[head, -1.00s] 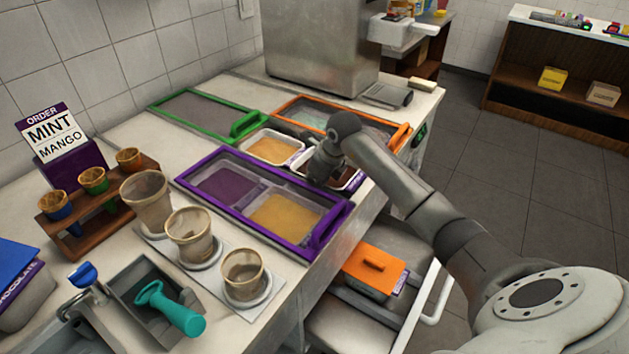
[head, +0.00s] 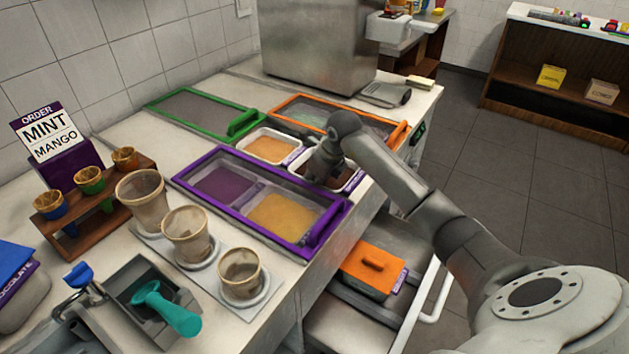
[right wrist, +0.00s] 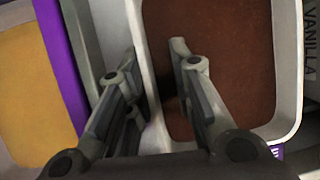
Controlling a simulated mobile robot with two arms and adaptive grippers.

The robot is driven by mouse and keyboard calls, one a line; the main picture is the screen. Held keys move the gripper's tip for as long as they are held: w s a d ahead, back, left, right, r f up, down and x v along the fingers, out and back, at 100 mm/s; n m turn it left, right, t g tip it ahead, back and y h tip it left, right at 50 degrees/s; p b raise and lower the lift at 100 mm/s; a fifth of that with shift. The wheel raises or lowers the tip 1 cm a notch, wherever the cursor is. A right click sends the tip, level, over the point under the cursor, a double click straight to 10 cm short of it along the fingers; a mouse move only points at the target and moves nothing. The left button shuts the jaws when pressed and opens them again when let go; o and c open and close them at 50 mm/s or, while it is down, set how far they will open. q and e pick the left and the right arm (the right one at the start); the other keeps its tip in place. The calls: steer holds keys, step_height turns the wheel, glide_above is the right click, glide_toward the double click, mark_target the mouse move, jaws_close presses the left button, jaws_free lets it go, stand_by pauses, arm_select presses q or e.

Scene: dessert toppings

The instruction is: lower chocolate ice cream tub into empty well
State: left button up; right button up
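The chocolate ice cream tub (right wrist: 225,60) is a pale-rimmed tub of brown ice cream. In the head view the chocolate tub (head: 345,181) sits at the counter's front edge, right of the purple-framed cover, partly hidden by my right gripper (head: 322,163). It looks about level with the counter; how deep it sits in the well is hidden. In the right wrist view my right gripper (right wrist: 153,60) straddles the tub's left wall, one finger outside and one over the ice cream. The fingers are apart, with a visible gap to the rim. My left gripper is out of view.
A purple-framed cover (head: 235,218) lies over two tubs. A tub of orange ice cream (head: 270,149) and an orange-framed cover (head: 290,101) stand behind. An open drawer below holds an orange-lidded tub (head: 373,264). Cups (head: 240,272) stand at the front left.

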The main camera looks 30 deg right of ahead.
steer(key=shift+s+a+f, duration=0.25)
steer(key=shift+a+f, duration=0.2)
steer(key=shift+a, duration=0.05)
steer(key=shift+f, duration=0.15)
steer(key=shift+s, duration=0.1)
steer(key=shift+r, duration=0.35)
steer(key=v, duration=1.2)
steer(key=shift+w+d+r, duration=0.3)
steer(key=shift+w+d, duration=0.05)
steer(key=shift+d, duration=0.05)
